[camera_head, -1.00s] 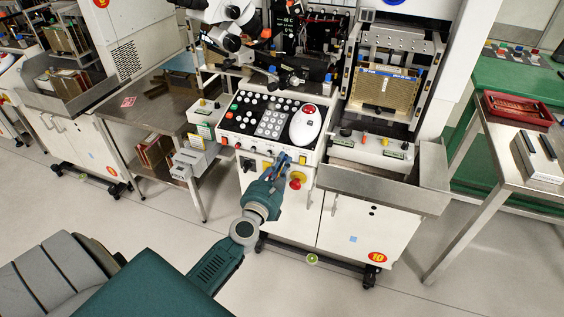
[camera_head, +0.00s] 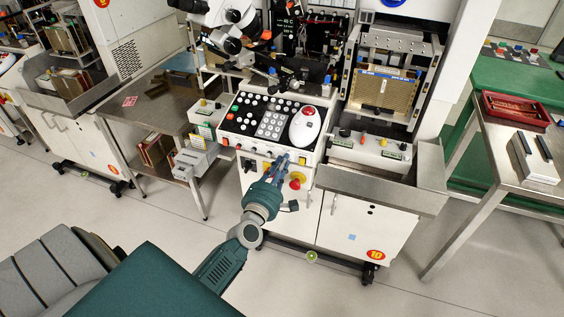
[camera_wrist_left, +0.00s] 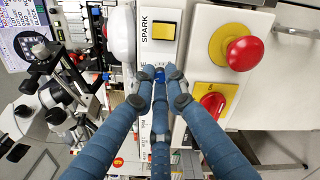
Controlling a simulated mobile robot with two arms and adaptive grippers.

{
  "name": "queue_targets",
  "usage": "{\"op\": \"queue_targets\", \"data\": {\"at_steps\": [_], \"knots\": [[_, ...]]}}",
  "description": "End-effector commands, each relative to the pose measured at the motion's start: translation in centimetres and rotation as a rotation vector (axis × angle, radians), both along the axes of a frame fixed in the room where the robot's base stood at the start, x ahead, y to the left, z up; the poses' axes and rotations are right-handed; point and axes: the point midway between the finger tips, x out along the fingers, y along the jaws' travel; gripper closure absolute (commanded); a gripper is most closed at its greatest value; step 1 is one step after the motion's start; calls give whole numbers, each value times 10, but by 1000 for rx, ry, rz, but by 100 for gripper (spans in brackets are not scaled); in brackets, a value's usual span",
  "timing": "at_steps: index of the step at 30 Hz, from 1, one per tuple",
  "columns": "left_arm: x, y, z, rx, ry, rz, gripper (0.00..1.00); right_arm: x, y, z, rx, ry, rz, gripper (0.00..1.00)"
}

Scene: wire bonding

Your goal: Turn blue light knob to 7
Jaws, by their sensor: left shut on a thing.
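The blue light knob (camera_wrist_left: 160,75) is small and blue and sits on the white front strip of the console, below the SPARK label in the left wrist view. My left gripper (camera_wrist_left: 160,82) has its blue fingers closed around the knob, which is partly hidden between the fingertips. The knob's pointer and dial numbers cannot be read. In the head view, my left gripper (camera_head: 281,160) reaches the front edge of the console. My right gripper is not in view.
A red emergency button (camera_wrist_left: 244,52) on a yellow plate and a red rotary switch (camera_wrist_left: 213,103) are close beside the fingers. The floor before the machine is clear.

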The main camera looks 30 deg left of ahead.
Motion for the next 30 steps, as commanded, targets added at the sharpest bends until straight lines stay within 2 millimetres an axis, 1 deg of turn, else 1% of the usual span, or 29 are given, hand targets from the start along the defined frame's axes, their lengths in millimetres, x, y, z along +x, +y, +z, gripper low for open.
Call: {"op": "queue_targets", "data": {"at_steps": [1, 30], "knots": [[1, 0, 4, 45, 5, 1, 100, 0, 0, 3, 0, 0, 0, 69], [2, 0, 4, 921, 217, 3, 100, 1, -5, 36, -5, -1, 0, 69]]}}
